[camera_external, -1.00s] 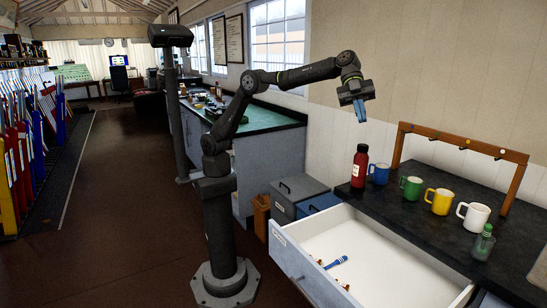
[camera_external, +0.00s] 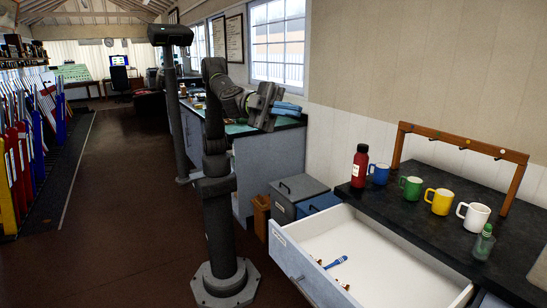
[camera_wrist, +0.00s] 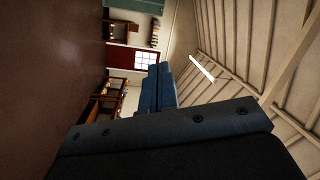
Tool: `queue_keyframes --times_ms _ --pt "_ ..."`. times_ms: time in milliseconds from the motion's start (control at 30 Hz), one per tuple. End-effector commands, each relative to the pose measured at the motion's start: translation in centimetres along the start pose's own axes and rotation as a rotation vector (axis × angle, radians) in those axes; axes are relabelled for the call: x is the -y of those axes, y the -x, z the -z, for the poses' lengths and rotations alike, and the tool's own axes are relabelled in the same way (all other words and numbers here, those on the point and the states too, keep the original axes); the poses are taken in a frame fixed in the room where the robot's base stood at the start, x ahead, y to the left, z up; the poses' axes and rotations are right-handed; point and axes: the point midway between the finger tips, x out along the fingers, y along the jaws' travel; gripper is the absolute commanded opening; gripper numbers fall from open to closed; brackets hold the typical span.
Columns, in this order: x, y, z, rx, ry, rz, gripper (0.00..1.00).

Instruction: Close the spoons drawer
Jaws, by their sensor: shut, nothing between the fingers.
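The open drawer (camera_external: 375,250) is white inside with a pale blue-grey front (camera_external: 300,272) and stands pulled out at the lower right of the external view. A blue-handled item (camera_external: 335,262) and small brownish things lie in it. My gripper (camera_external: 288,108) is up near the window, well above and behind the drawer, apart from it. Its blue fingers are shut with nothing between them. The wrist view shows the blue fingers (camera_wrist: 158,88) together, pointing into the room; the drawer is not in that view.
On the dark counter (camera_external: 420,212) stand a red bottle (camera_external: 360,167), several mugs (camera_external: 440,201), a small green-capped bottle (camera_external: 484,243) and a wooden rack (camera_external: 465,140). Grey and blue boxes (camera_external: 300,195) stand left of the drawer. The floor (camera_external: 120,230) on the left is clear.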

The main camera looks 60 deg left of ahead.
Motion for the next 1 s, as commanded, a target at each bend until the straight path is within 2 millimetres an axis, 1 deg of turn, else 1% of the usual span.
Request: queue_keyframes --times_ms 33,100,300,500,667,700,767,800,967,1000 --pt "-0.8 1.6 0.7 0.041 -0.029 0.019 0.0" --pt "-1.6 3.6 0.8 0.113 -0.078 0.048 0.0" --pt "-3.8 10.0 0.4 0.325 -0.23 0.088 0.0" --pt "-5.1 15.5 -0.5 0.492 -0.362 0.089 0.0" --pt "-5.9 19.7 -1.2 0.608 -0.465 0.076 0.0" --pt "-8.5 19.4 -2.6 0.605 -0.471 0.072 0.0" --pt "-11.2 19.5 -4.0 0.605 -0.47 0.072 0.0" --pt "-12.9 19.6 -4.8 0.604 -0.469 0.073 0.0" --pt "-19.3 20.0 -7.9 0.602 -0.466 0.075 0.0" --pt "-21.0 20.1 -8.7 0.602 -0.466 0.074 0.0"
